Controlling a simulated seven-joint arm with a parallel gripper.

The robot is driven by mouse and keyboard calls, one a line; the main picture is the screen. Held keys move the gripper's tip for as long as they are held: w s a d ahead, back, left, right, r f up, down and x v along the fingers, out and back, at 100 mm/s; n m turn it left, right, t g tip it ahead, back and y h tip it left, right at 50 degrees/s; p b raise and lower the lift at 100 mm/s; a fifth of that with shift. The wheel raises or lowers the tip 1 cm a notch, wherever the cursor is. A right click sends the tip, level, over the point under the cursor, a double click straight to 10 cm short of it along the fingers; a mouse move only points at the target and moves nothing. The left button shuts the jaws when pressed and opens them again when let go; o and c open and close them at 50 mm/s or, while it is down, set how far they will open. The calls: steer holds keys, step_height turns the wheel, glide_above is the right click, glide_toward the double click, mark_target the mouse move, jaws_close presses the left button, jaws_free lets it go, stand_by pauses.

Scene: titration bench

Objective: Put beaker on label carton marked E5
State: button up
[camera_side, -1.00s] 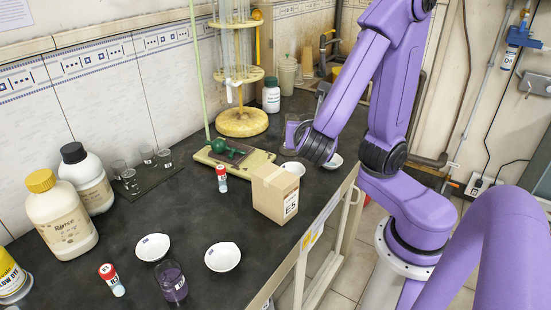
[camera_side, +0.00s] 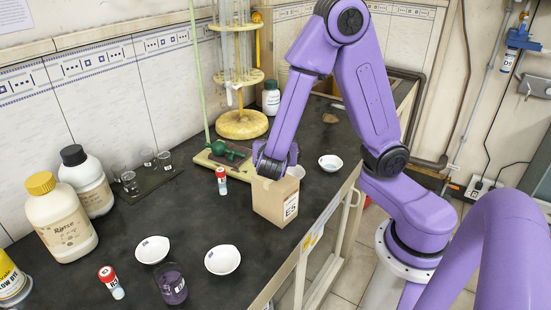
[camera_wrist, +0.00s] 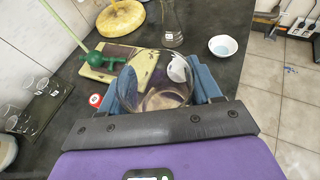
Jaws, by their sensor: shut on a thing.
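My gripper (camera_side: 277,168) is over the top of the tan carton (camera_side: 268,203) marked E5 in the side view. In the wrist view its blue fingers (camera_wrist: 165,85) are shut on either side of a clear glass beaker (camera_wrist: 160,98), which looks empty or nearly so. My wrist hides the beaker in the side view, so I cannot tell whether its base touches the carton. The carton stands upright near the bench's front edge, its label facing right. I cannot make it out clearly under the beaker in the wrist view.
A red-capped vial (camera_side: 221,180) and a board with a green object (camera_side: 228,151) are to the left. A glass flask (camera_wrist: 171,28) stands farther back.

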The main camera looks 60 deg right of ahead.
steer(key=shift+w+d+f, duration=0.1)
steer(key=shift+w+f, duration=0.15)
steer(key=shift+f, duration=1.65)
steer(key=shift+f, duration=0.1)
steer(key=o, duration=1.1)
steer(key=shift+f, duration=0.1)
